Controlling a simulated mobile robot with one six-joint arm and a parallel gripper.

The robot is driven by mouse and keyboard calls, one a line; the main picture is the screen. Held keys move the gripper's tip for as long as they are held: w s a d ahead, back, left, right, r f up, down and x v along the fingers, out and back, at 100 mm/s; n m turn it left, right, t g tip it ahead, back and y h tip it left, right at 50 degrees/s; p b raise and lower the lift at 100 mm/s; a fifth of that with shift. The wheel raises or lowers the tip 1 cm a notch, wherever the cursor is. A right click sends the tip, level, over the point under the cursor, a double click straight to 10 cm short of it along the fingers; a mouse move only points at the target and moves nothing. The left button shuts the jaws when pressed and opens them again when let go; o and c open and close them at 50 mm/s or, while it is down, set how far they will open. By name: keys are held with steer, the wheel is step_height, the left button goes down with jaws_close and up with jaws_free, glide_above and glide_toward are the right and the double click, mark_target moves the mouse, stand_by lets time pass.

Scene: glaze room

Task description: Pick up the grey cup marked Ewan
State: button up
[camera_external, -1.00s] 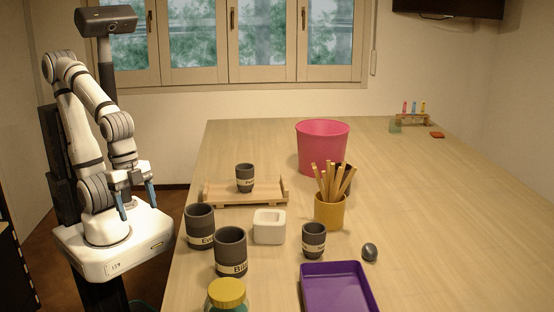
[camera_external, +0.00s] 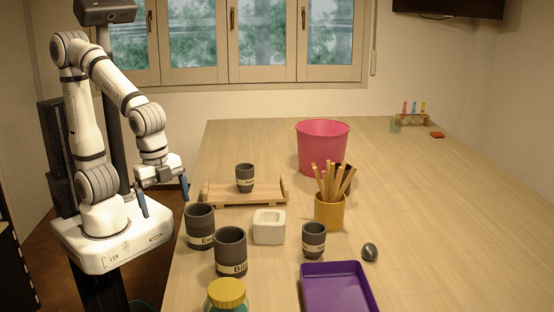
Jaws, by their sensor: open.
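Several dark grey cups with pale name labels stand upright on the table. The cup at the left edge (camera_external: 199,221) has a label that starts "Ew", the rest turned out of sight. In front of it stands a larger grey cup (camera_external: 231,246) with a label starting "Bl" or similar. A smaller grey cup (camera_external: 314,236) stands to the right, and another (camera_external: 245,173) stands on a wooden tray (camera_external: 268,199); their labels are too small to read. My gripper (camera_external: 164,199) is open and empty, left of the table edge and up-left of the Ew cup, apart from it.
A white square block (camera_external: 269,227) stands right of the Ew cup. A yellow pot of sticks (camera_external: 329,211), a pink bucket (camera_external: 321,148), a purple tray (camera_external: 337,290), a yellow-lidded jar (camera_external: 227,293) and a grey stone (camera_external: 370,252) are around.

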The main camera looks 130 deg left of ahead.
steer(key=m+g+p, duration=0.1)
steer(key=m+p, duration=0.1)
steer(key=p, duration=0.1)
glide_above(201, 227)
steer(key=s+a, duration=0.2)
steer(key=shift+w+a+f+n+h, duration=0.15)
steer(key=shift+f, duration=0.25)
steer(key=shift+w+a+f+n+h, duration=0.1)
steer(key=shift+f+n+h, duration=0.05)
steer(key=shift+f, duration=0.25)
steer(key=f, duration=0.3)
steer(key=s+f+p, duration=0.1)
steer(key=f, duration=0.2)
steer(key=shift+s+f, duration=0.15)
steer(key=shift+s, duration=0.05)
steer(key=shift+w+f, duration=0.1)
steer(key=shift+f, duration=0.25)
steer(key=shift+c, duration=0.2)
steer(key=c, duration=1.2)
